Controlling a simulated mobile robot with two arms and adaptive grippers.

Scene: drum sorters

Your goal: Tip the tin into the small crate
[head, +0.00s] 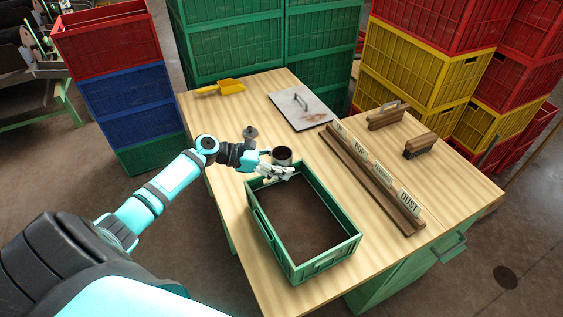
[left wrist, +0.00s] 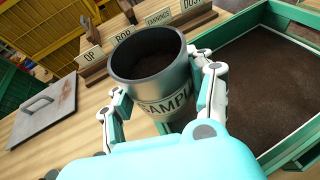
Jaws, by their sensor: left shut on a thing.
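In the left wrist view the tin (left wrist: 155,75) has an open top, dark brown contents inside and a label reading "SAMPL". My left gripper (head: 278,170) is shut on the tin, with a finger on each side of it. The small crate (head: 325,262) is green, stands on the wooden table and has a dark brown layer over its floor. It also shows in the left wrist view (left wrist: 270,38), right of the tin. My right gripper is out of view.
A wooden rack with labels (head: 372,178) runs along the table's right. A grey metal plate with a handle (head: 301,108), a yellow scoop (head: 222,88) and two wood-backed brushes (head: 420,146) lie farther back. A small dark round thing (head: 250,132) lies behind my wrist. Stacked crates stand behind.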

